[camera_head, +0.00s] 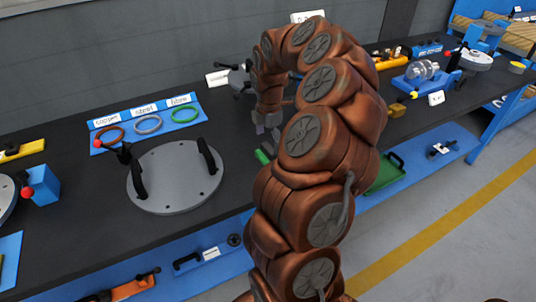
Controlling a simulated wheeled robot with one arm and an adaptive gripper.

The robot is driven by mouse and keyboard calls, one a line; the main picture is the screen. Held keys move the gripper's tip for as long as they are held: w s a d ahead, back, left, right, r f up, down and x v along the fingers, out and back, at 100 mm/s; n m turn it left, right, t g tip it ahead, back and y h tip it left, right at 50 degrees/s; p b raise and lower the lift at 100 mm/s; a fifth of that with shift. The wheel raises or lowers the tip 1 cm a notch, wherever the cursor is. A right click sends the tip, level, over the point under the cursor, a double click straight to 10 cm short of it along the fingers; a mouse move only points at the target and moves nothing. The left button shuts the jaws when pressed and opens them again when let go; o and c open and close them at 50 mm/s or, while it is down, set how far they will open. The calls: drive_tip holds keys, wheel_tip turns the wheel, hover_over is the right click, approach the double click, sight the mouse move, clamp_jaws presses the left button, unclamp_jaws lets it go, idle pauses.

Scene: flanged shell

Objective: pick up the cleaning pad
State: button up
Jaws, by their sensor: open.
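My arm reaches up and over the dark bench, and my gripper (267,127) points down above it at the middle. It is open, small in view and partly covered by my arm. A small green item (262,157) shows on the bench just below my gripper, at the left edge of my arm. It may be the cleaning pad, but most of it is hidden and I cannot tell for sure. I see no contact between it and my gripper.
A round grey flanged cover (174,180) with black handles lies left of my arm. A blue card with several coloured rings (148,125) lies behind it. A green tray (387,177) sits lower right. A clear-domed fixture (422,72) stands at the right.

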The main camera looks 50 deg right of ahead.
sight(268, 147)
wheel_tip(268, 147, down, 4)
drive_tip(key=shift+a+r+p, duration=0.1)
drive_tip(key=shift+r+p, duration=0.15)
drive_tip(key=shift+p, duration=0.05)
drive_tip(key=shift+c, duration=0.2)
drive_tip(key=c, duration=1.2)
drive_tip(key=shift+r, duration=0.1)
drive_tip(key=shift+r+b, duration=0.55)
drive_tip(key=shift+r, duration=1.2)
drive_tip(key=s+d+b, duration=0.1)
drive_tip(key=s, duration=0.4)
drive_tip(key=s+d+r+b, duration=0.1)
drive_tip(key=s, duration=0.4)
drive_tip(key=s+d+b, duration=0.1)
drive_tip(key=s, duration=0.4)
drive_tip(key=shift+s+d+r, duration=0.2)
drive_tip(key=shift+s+d, duration=0.05)
drive_tip(key=shift+s, duration=0.1)
